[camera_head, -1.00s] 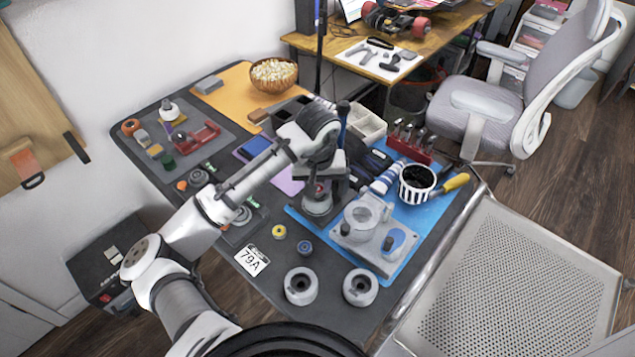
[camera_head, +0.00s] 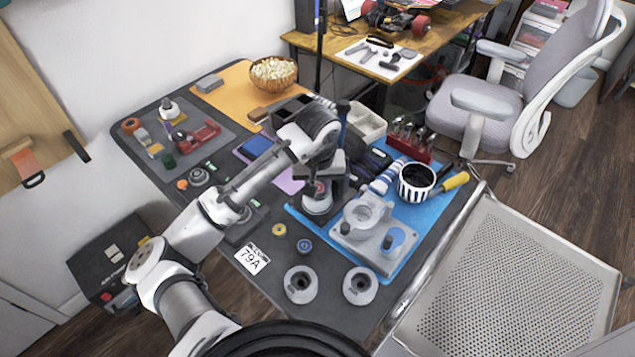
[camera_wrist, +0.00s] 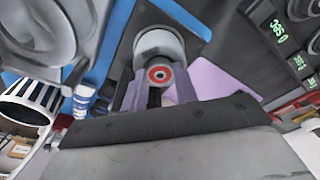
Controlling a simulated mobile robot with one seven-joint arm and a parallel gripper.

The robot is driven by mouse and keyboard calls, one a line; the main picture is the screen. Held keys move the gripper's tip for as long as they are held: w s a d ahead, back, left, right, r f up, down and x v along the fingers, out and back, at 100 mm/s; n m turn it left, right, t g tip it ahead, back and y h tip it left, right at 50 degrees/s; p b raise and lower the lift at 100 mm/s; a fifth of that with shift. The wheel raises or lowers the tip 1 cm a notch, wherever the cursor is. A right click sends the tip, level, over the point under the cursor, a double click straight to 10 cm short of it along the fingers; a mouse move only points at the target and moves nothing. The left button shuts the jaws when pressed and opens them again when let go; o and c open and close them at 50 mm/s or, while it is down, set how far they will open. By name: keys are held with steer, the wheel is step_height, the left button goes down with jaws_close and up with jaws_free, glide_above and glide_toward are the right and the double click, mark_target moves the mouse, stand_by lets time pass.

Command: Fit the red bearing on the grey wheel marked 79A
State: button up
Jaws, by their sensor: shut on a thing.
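My gripper (camera_wrist: 158,92) is shut on the red bearing (camera_wrist: 159,75), a small red ring with a dark centre. A grey round part (camera_wrist: 160,45) sits directly beyond the bearing in the wrist view. In the head view that grey round part (camera_head: 317,206) stands upright under my gripper, at the left corner of the blue mat. I cannot tell whether the bearing touches it. The white 79A label (camera_head: 252,258) lies at the table's front edge. Two grey wheels with dark centre holes, one left (camera_head: 301,284) and one right (camera_head: 360,286), lie to its right.
A yellow bearing (camera_head: 279,230) and a blue bearing (camera_head: 304,246) lie behind the wheels. A grey fixture (camera_head: 368,226) stands on the blue mat (camera_head: 432,214), near a striped cup (camera_head: 416,184). The dark table (camera_head: 335,312) is clear around the front wheels.

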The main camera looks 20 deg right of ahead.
steer(key=shift+s+f, duration=0.1)
steer(key=shift+f, duration=0.15)
stand_by(0.4)
steer(key=o, duration=1)
steer(key=shift+r, duration=0.1)
steer(key=shift+o, duration=1)
steer(key=shift+a+r+p, duration=0.1)
steer(key=shift+r+p, duration=0.1)
steer(key=shift+p, duration=0.15)
steer(key=shift+r+p, duration=2.95)
steer(key=shift+r, duration=0.35)
